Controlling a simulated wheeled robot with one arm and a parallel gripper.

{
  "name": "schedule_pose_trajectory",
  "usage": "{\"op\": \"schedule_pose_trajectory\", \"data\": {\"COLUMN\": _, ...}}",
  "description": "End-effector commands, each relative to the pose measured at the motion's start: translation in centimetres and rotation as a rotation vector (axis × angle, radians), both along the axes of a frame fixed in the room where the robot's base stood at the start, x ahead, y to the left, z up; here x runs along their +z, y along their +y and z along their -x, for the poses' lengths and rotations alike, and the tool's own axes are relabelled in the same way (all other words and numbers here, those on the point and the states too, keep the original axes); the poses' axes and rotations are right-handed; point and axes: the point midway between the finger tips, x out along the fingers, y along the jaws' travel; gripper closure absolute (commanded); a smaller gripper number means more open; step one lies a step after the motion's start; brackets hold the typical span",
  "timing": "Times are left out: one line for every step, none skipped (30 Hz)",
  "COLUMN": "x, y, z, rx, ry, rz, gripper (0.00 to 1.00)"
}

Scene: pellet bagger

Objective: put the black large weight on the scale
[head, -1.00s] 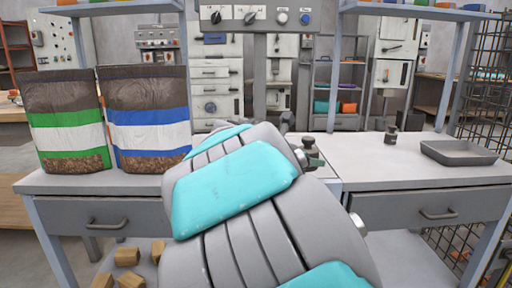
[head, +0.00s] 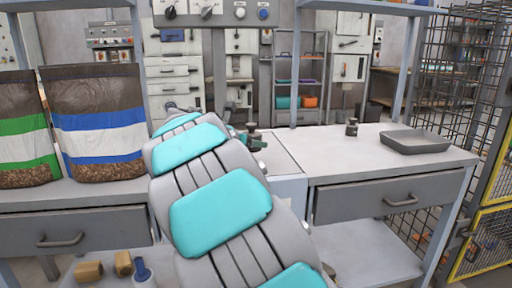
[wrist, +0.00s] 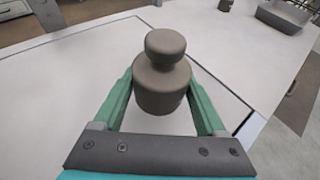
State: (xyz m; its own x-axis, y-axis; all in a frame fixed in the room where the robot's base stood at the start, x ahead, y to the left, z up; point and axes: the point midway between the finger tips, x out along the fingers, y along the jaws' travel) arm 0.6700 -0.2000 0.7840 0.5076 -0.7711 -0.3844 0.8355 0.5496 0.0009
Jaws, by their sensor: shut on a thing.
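A dark grey-black weight (wrist: 162,82) with a round knob stands upright between the green fingers of my gripper (wrist: 160,100) in the wrist view. The gripper is shut on its body. In the head view the weight (head: 252,131) and my gripper (head: 255,144) show just beyond my arm, over the middle of the bench. Below them is a pale flat panel (wrist: 65,95) with a dark outline, which looks like the scale's plate. I cannot tell whether the weight touches it. My arm hides part of this panel in the head view (head: 283,150).
A smaller-looking dark weight (head: 351,128) and a grey tray (head: 414,142) stand on the right bench (head: 330,165). Two pellet bags (head: 100,125) stand on the left bench. Wire fencing (head: 465,90) bounds the right. The right bench's front is clear.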

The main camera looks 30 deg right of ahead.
Motion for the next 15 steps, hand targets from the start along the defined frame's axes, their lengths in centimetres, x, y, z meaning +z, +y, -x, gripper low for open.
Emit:
{"op": "schedule_pose_trajectory", "data": {"x": 0.1, "y": 0.0, "z": -0.9, "rx": 0.003, "ry": -0.004, "rz": 0.002, "gripper": 1.0}}
{"op": "schedule_pose_trajectory", "data": {"x": 0.1, "y": 0.0, "z": -1.3, "rx": 0.003, "ry": -0.004, "rz": 0.002, "gripper": 1.0}}
{"op": "schedule_pose_trajectory", "data": {"x": 0.1, "y": -0.1, "z": -1.8, "rx": 0.003, "ry": -0.006, "rz": 0.002, "gripper": 1.0}}
{"op": "schedule_pose_trajectory", "data": {"x": 0.1, "y": -0.2, "z": -2.1, "rx": 0.003, "ry": -0.005, "rz": 0.001, "gripper": 1.0}}
{"op": "schedule_pose_trajectory", "data": {"x": 0.0, "y": -0.2, "z": -2.5, "rx": 0.003, "ry": -0.005, "rz": 0.001, "gripper": 1.0}}
{"op": "schedule_pose_trajectory", "data": {"x": -0.1, "y": -0.2, "z": -2.9, "rx": 0.003, "ry": -0.004, "rz": 0.002, "gripper": 1.0}}
{"op": "schedule_pose_trajectory", "data": {"x": -0.1, "y": -0.2, "z": -3.2, "rx": 0.004, "ry": -0.005, "rz": 0.002, "gripper": 1.0}}
{"op": "schedule_pose_trajectory", "data": {"x": -0.1, "y": -0.2, "z": -3.5, "rx": 0.005, "ry": -0.005, "rz": 0.002, "gripper": 1.0}}
{"op": "schedule_pose_trajectory", "data": {"x": 0.0, "y": -0.3, "z": -3.8, "rx": 0.005, "ry": -0.005, "rz": 0.002, "gripper": 1.0}}
{"op": "schedule_pose_trajectory", "data": {"x": 0.0, "y": -0.3, "z": -3.9, "rx": 0.005, "ry": -0.005, "rz": 0.002, "gripper": 1.0}}
{"op": "schedule_pose_trajectory", "data": {"x": 0.0, "y": -0.3, "z": -4.0, "rx": 0.005, "ry": -0.006, "rz": 0.002, "gripper": 1.0}}
{"op": "schedule_pose_trajectory", "data": {"x": 0.0, "y": -0.3, "z": -4.1, "rx": 0.005, "ry": -0.006, "rz": 0.002, "gripper": 1.0}}
{"op": "schedule_pose_trajectory", "data": {"x": 0.0, "y": -0.3, "z": -4.2, "rx": 0.004, "ry": -0.006, "rz": 0.002, "gripper": 1.0}}
{"op": "schedule_pose_trajectory", "data": {"x": 0.0, "y": -0.3, "z": -4.2, "rx": 0.004, "ry": -0.006, "rz": 0.002, "gripper": 1.0}}
{"op": "schedule_pose_trajectory", "data": {"x": 0.0, "y": -0.4, "z": -4.3, "rx": 0.004, "ry": -0.006, "rz": 0.002, "gripper": 1.0}}
